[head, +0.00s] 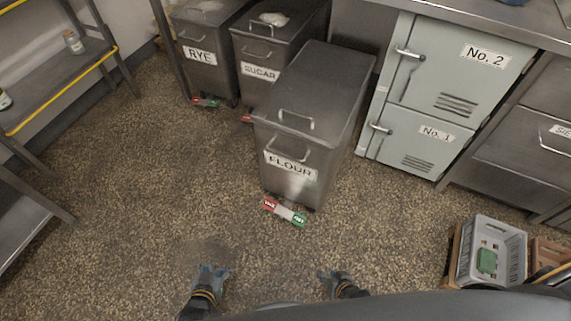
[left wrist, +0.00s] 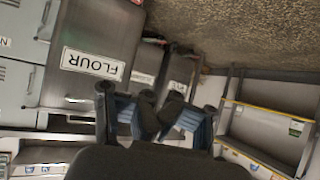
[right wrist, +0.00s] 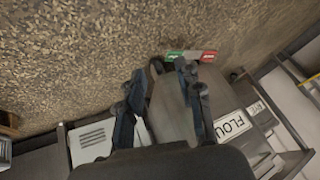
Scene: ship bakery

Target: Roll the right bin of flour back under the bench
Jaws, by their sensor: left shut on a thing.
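The flour bin (head: 290,170) is a grey metal bin with a lid handle, a front handle and a FLOUR label. It stands out on the floor in front of the bench, slightly angled. A red and green pedal (head: 285,212) sits at its front base. My left gripper (head: 212,270) is in front of the bin and to its left, apart from the handles. Its fingers are together in the left wrist view (left wrist: 160,115); I cannot make out what is between them. My right gripper (head: 336,274) is open and empty, apart from the bin, with spread fingers in the right wrist view (right wrist: 158,75).
The rye bin (head: 200,55) and sugar bin (head: 262,70) stand behind and left. Pale lockers (head: 425,100) stand close on the right. A grey crate (head: 492,250) lies at lower right, a shelf rack (head: 60,90) at left. The floor (head: 140,190) at left is clear.

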